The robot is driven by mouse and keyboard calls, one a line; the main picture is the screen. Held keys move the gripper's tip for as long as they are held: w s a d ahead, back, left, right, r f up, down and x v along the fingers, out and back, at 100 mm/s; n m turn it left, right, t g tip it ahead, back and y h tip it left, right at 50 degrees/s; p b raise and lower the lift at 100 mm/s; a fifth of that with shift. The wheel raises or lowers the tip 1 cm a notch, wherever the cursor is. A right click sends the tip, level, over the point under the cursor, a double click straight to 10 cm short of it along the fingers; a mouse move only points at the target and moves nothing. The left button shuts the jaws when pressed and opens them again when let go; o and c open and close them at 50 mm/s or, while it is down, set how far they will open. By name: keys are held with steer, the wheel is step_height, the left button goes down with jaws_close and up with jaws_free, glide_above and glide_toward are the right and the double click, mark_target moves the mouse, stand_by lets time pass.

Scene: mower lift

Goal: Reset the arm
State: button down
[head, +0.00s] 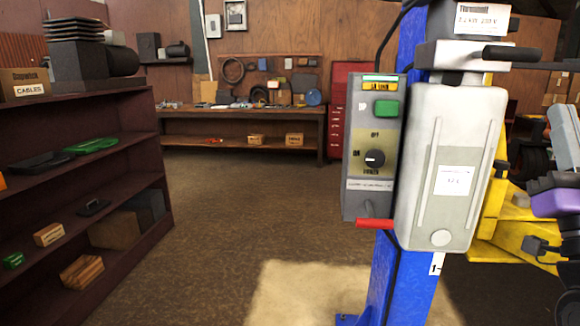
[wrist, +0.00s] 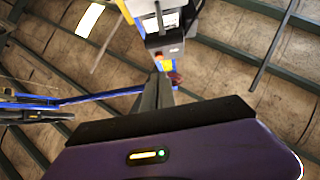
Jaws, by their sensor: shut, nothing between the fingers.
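My gripper (wrist: 160,80) shows in the wrist view as dark fingers standing close together beyond the purple hand, with nothing visible between them. The wrist view looks up toward the roof beams. In the head view, part of my arm (head: 555,203), purple and dark grey, shows at the right edge, to the right of the lift's grey cover. The arm is cut off by the frame there, and I cannot make out the fingertips in that view.
A blue lift post (head: 405,285) carries a control box (head: 372,205) with a green button, a dark knob and a red-handled lever, beside a grey housing (head: 415,180). Yellow lift parts (head: 490,240) are behind. A shelf (head: 100,115) stands left, a workbench (head: 240,113) far back. Open floor lies between.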

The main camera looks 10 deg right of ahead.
steer(key=s+a+f+g+y, duration=0.1)
steer(key=s+a+f+g, duration=0.2)
steer(key=f, duration=0.6)
steer(key=s+a+f+m, duration=0.1)
steer(key=s+a+f, duration=0.3)
steer(key=f, duration=0.5)
steer(key=s+a+f+g+y, duration=0.15)
steer(key=a+f, duration=0.35)
steer(key=f, duration=0.5)
steer(key=s+a+f+n+g+y, duration=0.1)
steer(key=s+a+f+g+y, duration=0.1)
steer(key=s+f, duration=0.3)
steer(key=s+a+f+n+g+y, duration=0.2)
steer(key=s+a+f, duration=0.3)
steer(key=s, duration=0.5)
steer(key=s+a+f+n+g+y+p, duration=0.1)
steer(key=s+a+f+n+g+y, duration=0.1)
steer(key=s, duration=0.5)
step_height(320, 180, down, 4)
steer(key=shift+s+a+r+g, duration=0.2)
steer(key=shift+a+g, duration=0.25)
steer(key=shift+a, duration=0.5)
steer(key=shift+y, duration=0.25)
